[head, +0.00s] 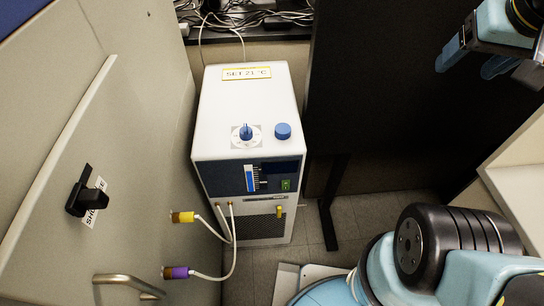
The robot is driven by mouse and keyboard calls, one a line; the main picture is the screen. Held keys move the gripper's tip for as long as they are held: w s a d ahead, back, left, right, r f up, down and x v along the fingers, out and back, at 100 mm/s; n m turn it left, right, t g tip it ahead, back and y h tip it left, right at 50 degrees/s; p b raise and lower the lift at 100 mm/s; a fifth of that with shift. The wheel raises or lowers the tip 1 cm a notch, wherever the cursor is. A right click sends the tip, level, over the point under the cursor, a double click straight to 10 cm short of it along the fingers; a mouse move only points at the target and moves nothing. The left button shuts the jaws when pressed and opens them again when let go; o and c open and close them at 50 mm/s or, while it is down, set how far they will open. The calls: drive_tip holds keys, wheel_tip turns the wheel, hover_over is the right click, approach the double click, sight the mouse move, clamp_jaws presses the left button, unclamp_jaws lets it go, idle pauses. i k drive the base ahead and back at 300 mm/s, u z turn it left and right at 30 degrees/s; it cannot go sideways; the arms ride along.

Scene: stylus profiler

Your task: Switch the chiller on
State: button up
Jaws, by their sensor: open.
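The chiller (246,105) is a white upright box standing on the floor in the middle of the head view. Its top carries a "SET 21 °C" label (246,73), a blue pointer knob (246,132) on a round dial and a blue round cap (283,131). Its dark front panel has a level gauge (252,178) and a small green switch (286,185); the switch position is too small to tell. My gripper (473,58) is at the upper right, open and empty, well apart from the chiller. Part of it is cut off by the picture edge.
Hoses with a yellow fitting (183,217) and a purple fitting (176,272) run from the chiller's front to the left cabinet (130,130). That cabinet bears a black handle (88,192). A dark panel (375,90) stands right of the chiller. Cables (240,18) lie behind.

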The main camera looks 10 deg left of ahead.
sight(286, 184)
drive_tip(key=z, duration=0.1)
drive_tip(key=k, duration=1.85)
drive_tip(key=u, duration=0.55)
drive_tip(key=i, duration=1)
drive_tip(key=u, duration=0.05)
